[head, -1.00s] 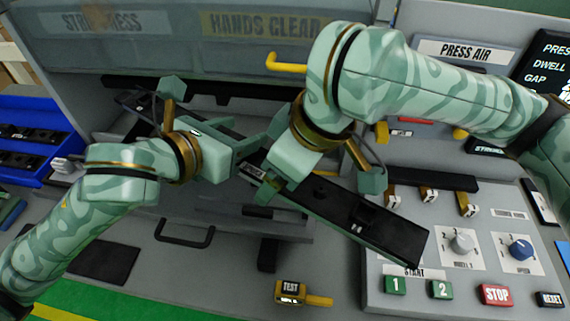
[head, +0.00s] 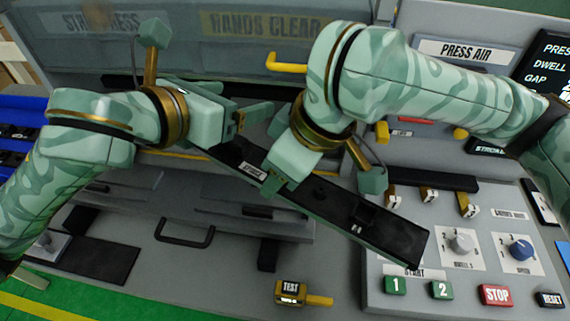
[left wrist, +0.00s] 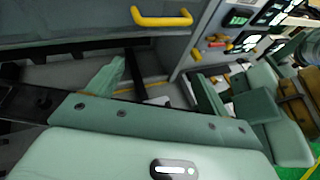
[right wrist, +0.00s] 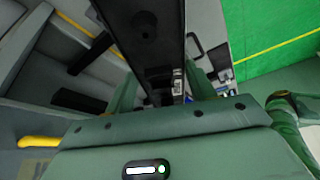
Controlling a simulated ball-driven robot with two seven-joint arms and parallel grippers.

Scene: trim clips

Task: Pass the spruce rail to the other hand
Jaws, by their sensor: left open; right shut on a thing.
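The spruce rail (head: 340,207) is a long, dark bar with green edges. It slants across the middle of the head view, from behind my left gripper down to the lower right. My right gripper (head: 272,184) is shut on it partway along its length. In the right wrist view the rail (right wrist: 146,35) runs between the fingers of my right gripper (right wrist: 166,92). My left gripper (head: 250,119) is open and empty, above the rail's upper-left part and apart from it. That end of the rail is hidden behind my left gripper. The left wrist view shows the spread fingers (left wrist: 158,88).
The press (head: 130,35) with its yellow handle (head: 286,66) stands behind. A control panel (head: 465,285) with buttons and knobs is at the right. A yellow TEST box (head: 291,292) is at the lower middle. A blue bin (head: 22,112) is at the left edge.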

